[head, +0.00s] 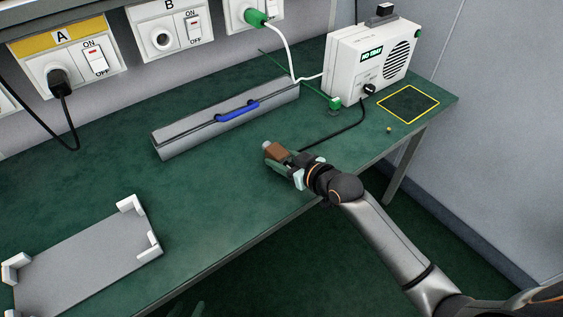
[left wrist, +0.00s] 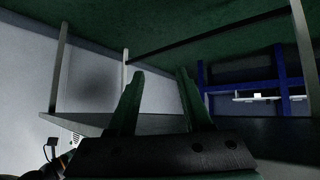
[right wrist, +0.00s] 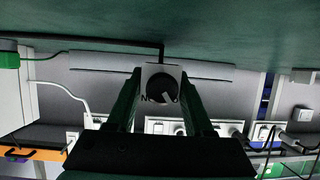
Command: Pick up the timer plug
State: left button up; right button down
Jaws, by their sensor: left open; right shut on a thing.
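My right gripper (head: 277,156) is shut on the timer plug (head: 279,151), a small block with a brown side, just over the green bench top. In the right wrist view the timer plug (right wrist: 161,86) shows a grey face with a round dark dial, between the two fingertips (right wrist: 161,80). A black cord runs from beside it to the white box (head: 366,65).
Wall sockets A (head: 75,68) and B (head: 168,36) have switches. A grey tray with white corners (head: 85,258) is at the left, and a yellow-outlined square (head: 408,104) at the right.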

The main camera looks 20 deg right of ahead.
pick_arm(q)
jog(key=shift+s+a+r+y+p, duration=0.15)
jog(key=shift+s+a+r+p, duration=0.2)
jog(key=shift+a+p, duration=0.25)
jog(key=shift+s+a+r+y+p, duration=0.15)
jog(key=shift+s+a+r+p, duration=0.15)
jog(key=shift+p, duration=0.5)
pick_arm(e)
jog(key=s+r, duration=1)
jog(key=s, duration=0.4)
jog(key=shift+d+r, duration=0.2)
pick_arm(q)
jog(key=shift+w, duration=0.15)
